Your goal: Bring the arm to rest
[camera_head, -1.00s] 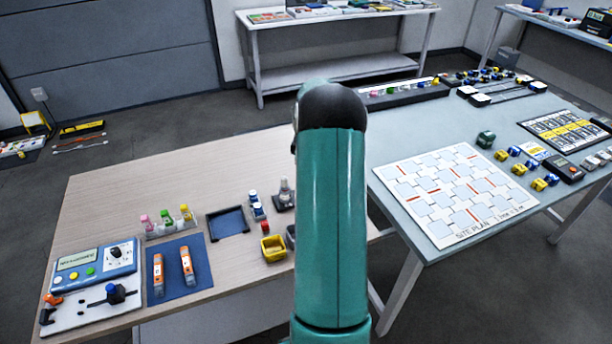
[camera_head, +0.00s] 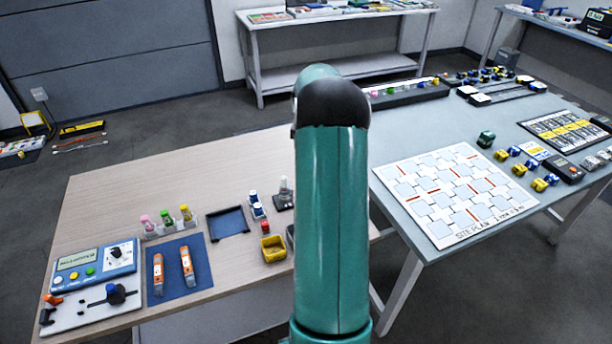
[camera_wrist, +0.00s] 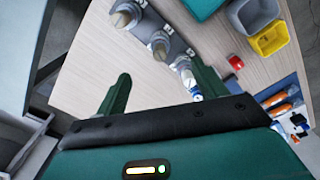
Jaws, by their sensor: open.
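My teal arm (camera_head: 332,220) stands upright in the middle of the head view, its dark elbow cap (camera_head: 334,102) at the top. It hides part of the wooden table's right side and the gap between the tables. My gripper (camera_wrist: 160,88) shows only in the wrist view, its two dark green fingers spread apart with nothing held between them. It is over the wooden table (camera_wrist: 105,62). A grey holder (camera_wrist: 165,35) with several bottles lies past the fingertips; a white-and-blue bottle (camera_wrist: 191,82) shows close beside the right finger. I cannot tell whether they touch.
The grey table (camera_head: 400,225) at right carries a site plan (camera_head: 455,190).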

